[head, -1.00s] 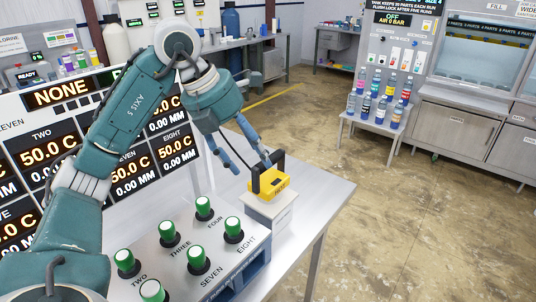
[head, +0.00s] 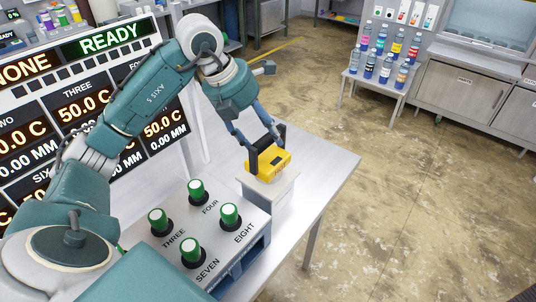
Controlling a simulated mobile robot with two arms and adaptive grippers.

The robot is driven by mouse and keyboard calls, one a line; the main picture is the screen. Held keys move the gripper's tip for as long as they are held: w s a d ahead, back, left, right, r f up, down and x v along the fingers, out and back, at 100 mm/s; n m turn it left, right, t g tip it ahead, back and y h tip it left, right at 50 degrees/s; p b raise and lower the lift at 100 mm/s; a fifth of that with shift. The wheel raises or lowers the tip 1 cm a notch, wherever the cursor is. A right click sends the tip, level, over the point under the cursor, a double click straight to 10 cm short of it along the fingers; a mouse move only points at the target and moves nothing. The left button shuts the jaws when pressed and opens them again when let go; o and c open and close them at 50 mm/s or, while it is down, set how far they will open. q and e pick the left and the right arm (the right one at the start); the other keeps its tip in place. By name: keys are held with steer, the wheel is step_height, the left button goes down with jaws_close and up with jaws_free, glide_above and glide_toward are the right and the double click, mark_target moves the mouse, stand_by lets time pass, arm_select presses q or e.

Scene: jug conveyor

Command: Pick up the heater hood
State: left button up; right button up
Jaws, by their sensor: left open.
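The heater hood (head: 272,161) is a yellow block with a black handle on top. It sits on a pale box (head: 281,188) near the right side of the metal table. My left gripper (head: 263,141) is open, pointing down, with its fingers at the black handle. The fingers partly cover the handle, and I cannot tell whether they touch it. My right gripper is out of view.
A panel of green-capped knobs (head: 194,249) stands in front of the hood. A large display board (head: 85,110) is behind my left arm. A small stand (head: 378,77) with several bottles is at the upper right. Open floor lies right of the table (head: 330,175).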

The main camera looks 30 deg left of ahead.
mark_target(268, 155)
arm_select(q)
steer(key=shift+w+d+f, duration=0.2)
steer(key=shift+d+f, duration=0.05)
steer(key=shift+f, duration=0.3)
steer(key=shift+w+d+f, duration=0.1)
steer(key=shift+w+f, duration=0.05)
steer(key=shift+f, duration=0.15)
steer(key=shift+w+f, duration=0.1)
steer(key=shift+f, duration=0.4)
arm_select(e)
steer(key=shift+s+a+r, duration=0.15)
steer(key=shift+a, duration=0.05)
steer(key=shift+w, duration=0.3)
arm_select(q)
steer(key=shift+c, duration=0.3)
